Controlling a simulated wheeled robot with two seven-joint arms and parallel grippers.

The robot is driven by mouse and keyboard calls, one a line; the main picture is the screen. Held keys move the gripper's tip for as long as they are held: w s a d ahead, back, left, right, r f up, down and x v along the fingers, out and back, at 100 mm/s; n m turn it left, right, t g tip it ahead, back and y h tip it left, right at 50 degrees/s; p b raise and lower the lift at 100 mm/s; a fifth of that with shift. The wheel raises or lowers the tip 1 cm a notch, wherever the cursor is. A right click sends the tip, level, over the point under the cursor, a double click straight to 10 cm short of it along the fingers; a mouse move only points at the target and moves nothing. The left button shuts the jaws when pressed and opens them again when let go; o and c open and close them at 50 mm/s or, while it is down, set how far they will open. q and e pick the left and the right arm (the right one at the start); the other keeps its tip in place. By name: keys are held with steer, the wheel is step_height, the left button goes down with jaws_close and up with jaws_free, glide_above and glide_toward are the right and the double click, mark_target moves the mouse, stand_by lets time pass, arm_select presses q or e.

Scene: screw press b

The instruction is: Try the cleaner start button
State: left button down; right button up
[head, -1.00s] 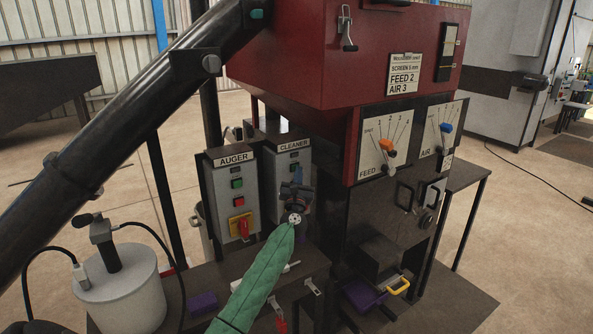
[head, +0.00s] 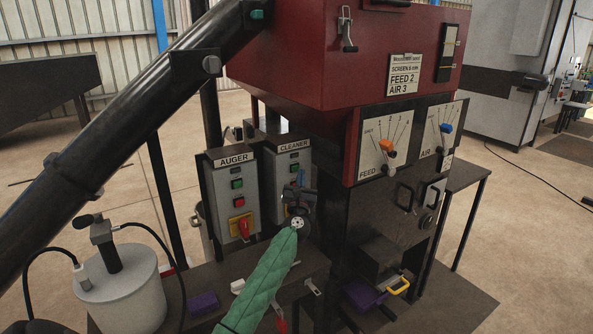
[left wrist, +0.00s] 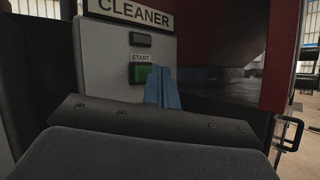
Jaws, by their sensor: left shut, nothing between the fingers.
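The cleaner control box (head: 272,180) is a grey panel labelled CLEANER, beside the auger box. In the left wrist view its green START button (left wrist: 140,73) shows below a small dark indicator. The button also shows small in the head view (head: 294,168). My left gripper (head: 300,180) is in front of the cleaner box, its blue fingers shut and empty. In the left wrist view the fingertips (left wrist: 163,70) are just right of the green button, partly overlapping its right edge. I cannot tell whether they touch the panel. The box's lower part is hidden by my gripper. My right gripper is not in view.
The auger box (head: 232,195) with green, red and rotary controls stands just left. The red machine hopper (head: 300,60) and feed dial (head: 375,150) are to the right. A black sloping tube (head: 130,140) crosses the left. A white pot (head: 120,295) stands at lower left.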

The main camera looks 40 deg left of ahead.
arm_select(q)
steer(key=shift+d, duration=0.1)
steer(key=d, duration=0.1)
steer(key=s+d, duration=0.1)
steer(key=d, duration=0.1)
steer(key=s+d+p, duration=0.1)
steer(key=shift+d, duration=0.25)
stand_by(0.7)
